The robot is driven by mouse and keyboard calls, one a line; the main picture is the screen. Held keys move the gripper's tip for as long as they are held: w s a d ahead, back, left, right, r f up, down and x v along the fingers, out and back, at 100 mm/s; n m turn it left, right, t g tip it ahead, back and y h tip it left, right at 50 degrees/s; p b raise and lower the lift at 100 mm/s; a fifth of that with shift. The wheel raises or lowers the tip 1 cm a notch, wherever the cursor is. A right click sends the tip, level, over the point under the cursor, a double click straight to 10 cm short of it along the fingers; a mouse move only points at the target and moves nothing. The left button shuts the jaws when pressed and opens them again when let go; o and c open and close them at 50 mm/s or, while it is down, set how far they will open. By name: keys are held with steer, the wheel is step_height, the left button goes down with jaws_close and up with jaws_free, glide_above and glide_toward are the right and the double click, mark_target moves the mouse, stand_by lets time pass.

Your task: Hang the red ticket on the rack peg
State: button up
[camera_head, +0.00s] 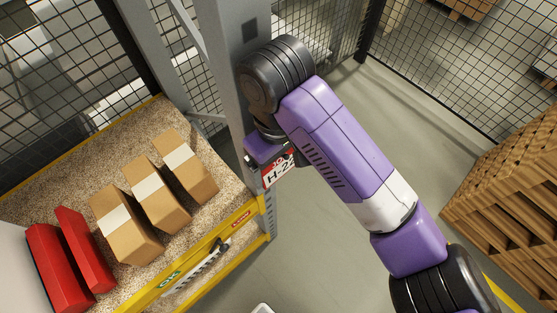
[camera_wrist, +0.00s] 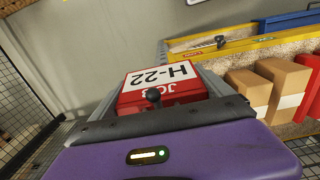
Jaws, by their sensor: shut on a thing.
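The red ticket (camera_wrist: 160,80) has a white panel reading H-22 and reads upside down in the wrist view. My gripper (camera_wrist: 155,98) is shut on it, with grey fingers at both sides. In the head view the ticket (camera_head: 279,171) hangs below my gripper (camera_head: 268,158), in front of the grey rack upright. What looks like a dark peg (camera_head: 216,246) sits on the yellow rack beam (camera_head: 247,215), below and left of the gripper. It also shows in the wrist view (camera_wrist: 220,41), apart from the ticket.
Several cardboard boxes (camera_head: 158,196) and red bins (camera_head: 58,270) stand on the rack shelf behind the beam. The grey upright (camera_head: 238,105) is close behind my gripper. Wooden pallets (camera_head: 505,200) are stacked at the right. Floor between is clear.

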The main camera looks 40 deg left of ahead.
steer(key=o, duration=1)
steer(key=shift+s+a+f, duration=0.25)
steer(key=shift+f, duration=0.2)
steer(key=shift+o, duration=0.2)
steer(key=r, duration=0.9)
steer(key=shift+w+d+p, duration=0.1)
steer(key=shift+w+p, duration=0.1)
steer(key=shift+p, duration=0.1)
steer(key=shift+s, duration=0.1)
